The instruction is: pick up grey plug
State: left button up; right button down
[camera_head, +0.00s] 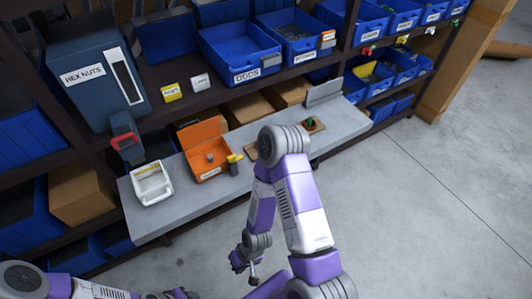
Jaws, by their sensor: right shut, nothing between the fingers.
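A small grey piece, which may be the grey plug (210,158), sits inside an open orange case (213,174) on the grey bench. It is too small to make out in detail. My right gripper (252,276) is shut and empty, low in front of the bench and well apart from the case. My right arm's elbow rises over the bench and hides part of it. My left arm shows at the bottom left edge, and its gripper is out of the picture.
A white tray (152,186) stands on the bench (158,221) left of the case. A yellow-topped item (234,163) stands at the case's right. A small board with a green piece (312,124) lies farther right. Shelves of blue bins (240,52) rise behind. The floor at right is clear.

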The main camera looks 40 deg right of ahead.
aim_at(211, 158)
jog(key=z, duration=0.6)
jog(key=k, duration=0.55)
jog(key=z, duration=0.3)
jog(key=i, duration=0.95)
jog(key=z, duration=0.3)
